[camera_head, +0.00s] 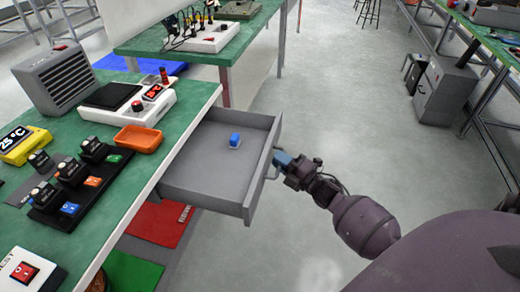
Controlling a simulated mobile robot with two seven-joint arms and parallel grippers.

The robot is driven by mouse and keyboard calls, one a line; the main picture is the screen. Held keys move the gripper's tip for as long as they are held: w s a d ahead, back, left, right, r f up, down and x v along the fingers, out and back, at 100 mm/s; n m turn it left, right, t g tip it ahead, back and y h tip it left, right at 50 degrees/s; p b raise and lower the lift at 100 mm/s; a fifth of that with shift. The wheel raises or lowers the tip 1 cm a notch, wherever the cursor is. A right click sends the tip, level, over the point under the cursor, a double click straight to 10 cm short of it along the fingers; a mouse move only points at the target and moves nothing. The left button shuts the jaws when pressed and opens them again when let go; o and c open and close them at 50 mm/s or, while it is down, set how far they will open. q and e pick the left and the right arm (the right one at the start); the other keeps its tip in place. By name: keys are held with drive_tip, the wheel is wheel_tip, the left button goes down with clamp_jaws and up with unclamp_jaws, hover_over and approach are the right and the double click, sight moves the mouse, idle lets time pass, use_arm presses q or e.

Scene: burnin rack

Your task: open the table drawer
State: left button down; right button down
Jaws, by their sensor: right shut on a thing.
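The grey table drawer (195,176) is pulled out from under the green-topped table (125,215). Its inside shows, with a small blue block (235,140) lying in it. The drawer's handle (270,166) is on its front face, turned toward my right arm. My right gripper (278,162) is at the drawer front, shut on the handle. The exact finger contact is small and partly hidden. My left gripper is not in view.
On the table are an orange tray (138,139), a black rack with several modules (75,190), a grey heater-like box (53,78) and a red-button box (28,270). A red mat (165,222) lies below. Floor right of the drawer is clear.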

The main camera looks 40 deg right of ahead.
drive_tip(key=shift+s+d, duration=0.7)
drive_tip(key=shift+s, duration=0.2)
drive_tip(key=shift+s+d, duration=0.7)
drive_tip(key=shift+s, duration=0.15)
drive_tip(key=c, duration=1.5)
unclamp_jaws()
drive_tip(key=shift+o, duration=0.2)
drive_tip(key=p+v, duration=0.1)
drive_tip(key=v, duration=0.9)
drive_tip(key=shift+s, duration=0.4)
drive_tip(key=shift+d, duration=0.1)
